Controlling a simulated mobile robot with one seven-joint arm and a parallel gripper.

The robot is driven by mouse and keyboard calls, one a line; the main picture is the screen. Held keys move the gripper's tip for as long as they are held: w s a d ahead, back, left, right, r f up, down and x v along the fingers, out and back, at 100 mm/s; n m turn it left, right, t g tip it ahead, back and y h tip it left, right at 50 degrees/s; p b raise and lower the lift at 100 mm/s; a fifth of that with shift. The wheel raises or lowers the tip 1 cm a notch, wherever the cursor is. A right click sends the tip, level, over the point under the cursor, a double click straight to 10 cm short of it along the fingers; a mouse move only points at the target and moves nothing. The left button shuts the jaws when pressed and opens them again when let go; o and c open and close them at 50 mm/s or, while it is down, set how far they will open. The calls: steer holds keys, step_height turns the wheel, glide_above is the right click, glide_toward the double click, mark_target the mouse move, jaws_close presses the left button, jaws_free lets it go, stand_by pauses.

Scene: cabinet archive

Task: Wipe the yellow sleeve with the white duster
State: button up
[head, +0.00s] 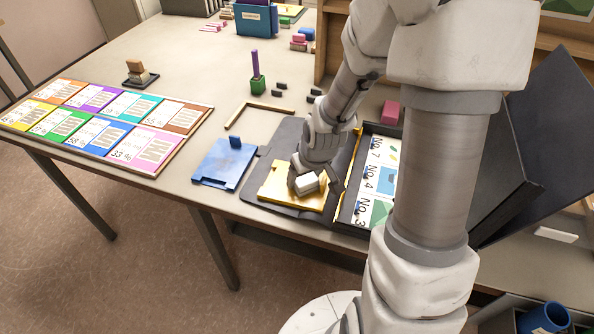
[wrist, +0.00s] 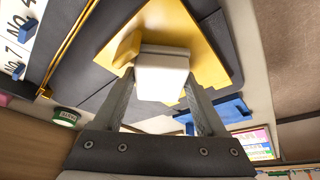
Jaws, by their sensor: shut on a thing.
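The yellow sleeve (head: 274,190) lies flat on a dark grey mat near the table's front edge. It also fills the upper middle of the wrist view (wrist: 205,62), where a raised yellow tab (wrist: 127,48) shows beside the duster. The white duster (head: 306,186) is a small white block over the right part of the sleeve. My gripper (wrist: 161,84) is shut on the duster (wrist: 161,72), one finger on each side. I cannot tell whether the duster's underside touches the sleeve. My arm and the duster hide part of the sleeve in the head view.
A blue sleeve (head: 222,164) with an upright tab lies left of the mat (head: 258,212). An open black case (head: 349,229) with numbered cards stands close on the right. A board of coloured cards (head: 112,120) lies at the left. A green pot (head: 257,86) stands farther back.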

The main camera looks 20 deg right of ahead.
steer(key=shift+f, duration=0.15)
steer(key=shift+w+a+f+b, duration=0.2)
steer(key=shift+w+a+b, duration=0.3)
steer(key=shift+b, duration=0.35)
steer(key=shift+w+a+b, duration=0.3)
steer(key=shift+a+b, duration=0.1)
steer(key=shift+a, duration=0.2)
steer(key=shift+w+a+b, duration=0.3)
steer(key=shift+a+b, duration=0.1)
steer(key=shift+a, duration=0.15)
steer(key=shift+r, duration=0.2)
steer(key=shift+w+r+p, duration=0.1)
steer(key=shift+r+p, duration=2.2)
steer(key=shift+r, duration=0.6)
steer(key=shift+r, duration=0.1)
step_height(320, 180, up, 3)
steer(key=shift+a+f+p, duration=0.1)
steer(key=shift+p, duration=1.05)
